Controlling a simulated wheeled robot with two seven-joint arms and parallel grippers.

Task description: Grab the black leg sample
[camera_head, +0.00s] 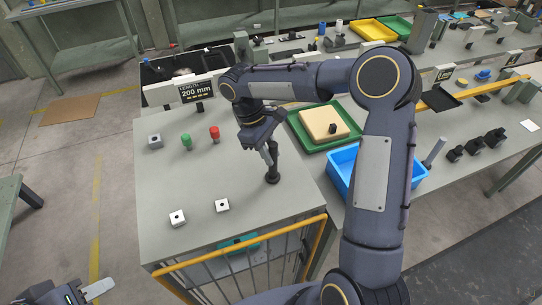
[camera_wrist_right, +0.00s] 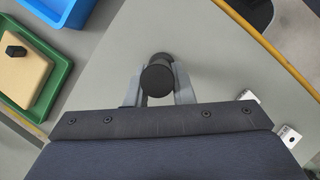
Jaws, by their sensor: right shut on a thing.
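The black leg sample (camera_head: 272,177) stands upright on the grey table, its wider foot low on the tabletop. My right gripper (camera_head: 268,153) comes down from above and is shut on its upper part. In the right wrist view the round black end of the leg sample (camera_wrist_right: 157,78) sits between the two grey fingers of my right gripper (camera_wrist_right: 160,88). My left gripper (camera_head: 92,290) is at the bottom left corner, well away from the table top, partly cut off; its opening is unclear.
A green tray (camera_head: 300,132) and a blue bin (camera_head: 337,163) lie to the right. A yellow rail (camera_head: 240,243) runs along the front edge.

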